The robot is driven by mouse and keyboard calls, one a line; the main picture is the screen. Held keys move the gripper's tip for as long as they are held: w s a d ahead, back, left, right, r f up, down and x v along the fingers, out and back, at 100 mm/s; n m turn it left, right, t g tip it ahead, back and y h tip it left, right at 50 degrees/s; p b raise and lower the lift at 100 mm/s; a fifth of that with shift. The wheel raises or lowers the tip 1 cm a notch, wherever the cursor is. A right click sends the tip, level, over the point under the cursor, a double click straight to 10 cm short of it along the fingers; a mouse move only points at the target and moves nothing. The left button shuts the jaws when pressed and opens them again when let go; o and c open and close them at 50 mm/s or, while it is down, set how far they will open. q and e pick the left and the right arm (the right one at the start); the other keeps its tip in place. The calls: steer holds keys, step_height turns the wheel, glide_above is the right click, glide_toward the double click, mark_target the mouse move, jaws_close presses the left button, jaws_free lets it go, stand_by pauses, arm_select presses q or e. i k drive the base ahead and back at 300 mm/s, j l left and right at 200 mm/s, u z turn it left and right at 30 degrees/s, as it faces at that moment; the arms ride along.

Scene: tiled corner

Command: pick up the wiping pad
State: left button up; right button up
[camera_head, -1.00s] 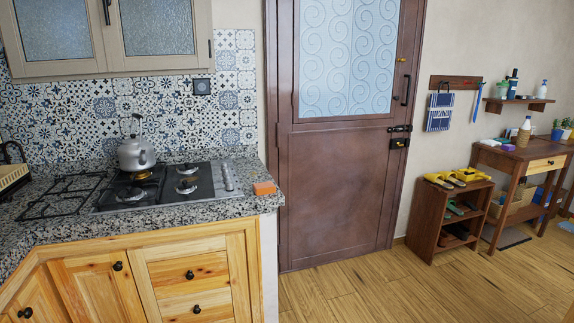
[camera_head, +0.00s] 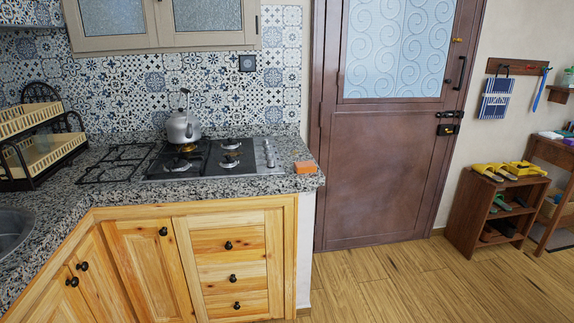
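A small orange block (camera_head: 304,167), which looks like a wiping pad or sponge, lies flat on the granite counter (camera_head: 250,186). It sits near the counter's right end, just right of the gas hob (camera_head: 210,158). Nothing covers it. Neither of my grippers shows in the head view.
A steel kettle (camera_head: 183,125) stands on the hob. A dish rack (camera_head: 40,145) and a sink (camera_head: 12,232) are at the left. Wooden drawers (camera_head: 230,262) front the counter. A shoe rack (camera_head: 492,212) stands right of the brown door (camera_head: 390,170). The wooden floor (camera_head: 400,285) before the door is clear.

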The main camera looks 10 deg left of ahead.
mark_target(304, 167)
steer(key=i+j+z, duration=0.5)
steer(key=j, duration=0.4)
steer(key=i+l, duration=0.05)
steer(key=i, duration=0.05)
